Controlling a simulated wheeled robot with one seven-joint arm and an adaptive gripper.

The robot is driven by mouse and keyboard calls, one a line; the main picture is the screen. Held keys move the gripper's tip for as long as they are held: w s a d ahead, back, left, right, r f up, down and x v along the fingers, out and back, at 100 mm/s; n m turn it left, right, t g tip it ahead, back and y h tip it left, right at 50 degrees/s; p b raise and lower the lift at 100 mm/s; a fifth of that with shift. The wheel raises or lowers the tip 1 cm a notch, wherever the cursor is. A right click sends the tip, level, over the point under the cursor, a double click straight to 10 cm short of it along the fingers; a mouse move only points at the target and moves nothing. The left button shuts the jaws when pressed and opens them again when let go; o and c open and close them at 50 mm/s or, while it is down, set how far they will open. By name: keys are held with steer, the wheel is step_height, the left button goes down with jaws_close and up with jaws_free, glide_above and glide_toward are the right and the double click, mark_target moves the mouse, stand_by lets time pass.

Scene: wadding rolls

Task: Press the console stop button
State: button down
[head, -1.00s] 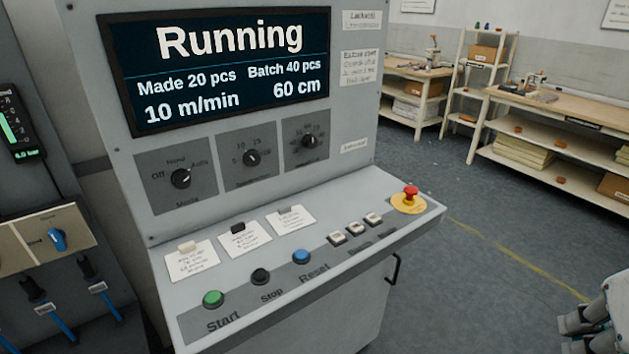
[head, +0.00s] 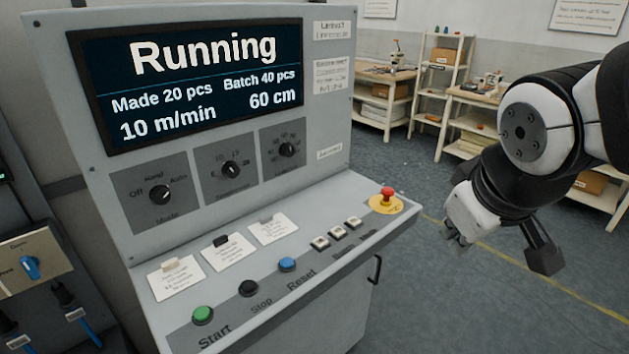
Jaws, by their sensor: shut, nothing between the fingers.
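The grey console (head: 222,118) stands at the left and centre of the head view. Its sloped desk carries the black stop button (head: 249,288), labelled "Stop", between the green start button (head: 203,315) and the blue reset button (head: 287,264). The console screen (head: 200,80) reads "Running", "Made 20 pcs", "Batch 40 pcs", "10 m/min" and "60 cm". My gripper (head: 459,241) is to the right of the console, well apart from the stop button. It is shut and empty.
A red emergency button (head: 387,194) on a yellow disc and several small white buttons (head: 337,231) sit on the same desk. Cards lie behind the buttons. A black handle (head: 375,270) sticks out below the desk. Shelves (head: 443,75) stand at the back; grey floor is open between.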

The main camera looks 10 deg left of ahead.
steer(key=w+a+f+n+y, duration=0.1)
steer(key=w+a+f+n, duration=0.1)
steer(key=w+a+n, duration=0.35)
steer(key=n+g+y+p, duration=0.2)
steer(key=n+y, duration=0.6)
steer(key=n, duration=0.2)
glide_above(245, 287)
step_height(245, 287, down, 11)
steer(key=shift+f, duration=0.2)
steer(key=shift+m, duration=0.25)
step_height(245, 287, down, 8)
steer(key=b, duration=0.4)
steer(key=shift+b, duration=0.3)
steer(key=shift+f+b, duration=0.35)
steer(key=shift+f, duration=0.1)
steer(key=shift+f, duration=0.1)
steer(key=shift+f+b, duration=0.3)
steer(key=shift+b, duration=0.15)
